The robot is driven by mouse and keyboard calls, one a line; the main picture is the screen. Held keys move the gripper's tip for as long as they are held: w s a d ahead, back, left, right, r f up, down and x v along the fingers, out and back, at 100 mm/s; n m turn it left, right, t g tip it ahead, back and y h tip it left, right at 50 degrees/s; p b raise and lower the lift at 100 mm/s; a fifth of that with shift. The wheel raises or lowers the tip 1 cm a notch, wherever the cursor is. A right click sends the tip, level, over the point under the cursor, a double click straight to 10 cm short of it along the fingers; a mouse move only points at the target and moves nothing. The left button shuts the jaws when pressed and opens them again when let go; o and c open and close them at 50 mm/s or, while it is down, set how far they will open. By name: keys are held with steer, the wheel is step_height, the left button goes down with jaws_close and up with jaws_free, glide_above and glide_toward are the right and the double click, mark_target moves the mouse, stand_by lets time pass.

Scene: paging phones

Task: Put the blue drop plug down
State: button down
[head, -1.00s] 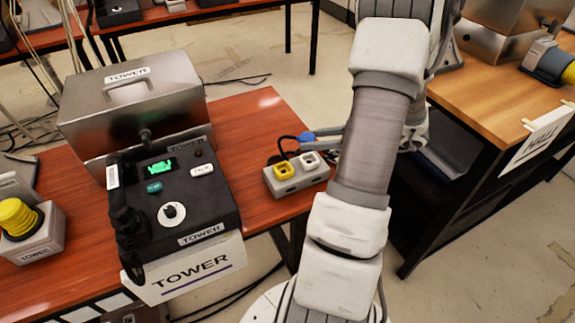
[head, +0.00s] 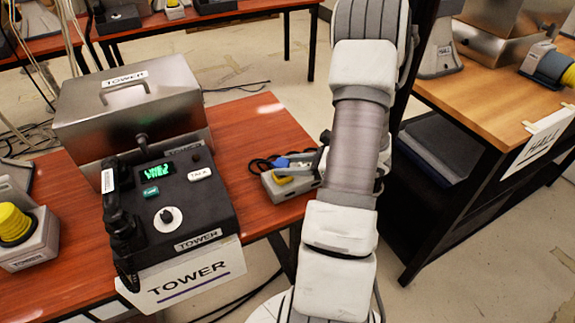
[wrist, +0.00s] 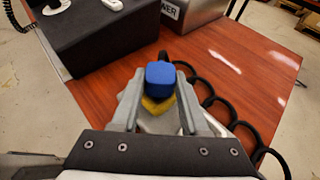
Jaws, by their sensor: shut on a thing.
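The blue drop plug (wrist: 160,76) is between the fingertips of my gripper (wrist: 158,98) in the wrist view. The plug (head: 282,162) also shows in the head view, at the left end of my gripper (head: 302,160). A small grey socket box (head: 292,190) sits on the red-brown table near its right edge. Its yellow socket (wrist: 157,110) shows just beneath the plug in the wrist view. I cannot tell whether plug and socket touch. My gripper and arm hide the box's white socket.
A coiled black cord (wrist: 222,100) lies right of my gripper. The TOWER phone (head: 170,205) and a metal case (head: 130,105) stand left on the table (head: 245,125). A wooden-topped HALL table (head: 490,90) stands to the right. Table between phone and socket box is clear.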

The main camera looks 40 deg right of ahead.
steer(key=shift+f, duration=0.3)
steer(key=shift+c, duration=2.1)
jaws_free()
steer(key=shift+r+p, duration=0.3)
steer(key=shift+r, duration=0.25)
steer(key=v, duration=1.2)
steer(key=shift+f+p, duration=0.2)
steer(key=shift+p, duration=0.15)
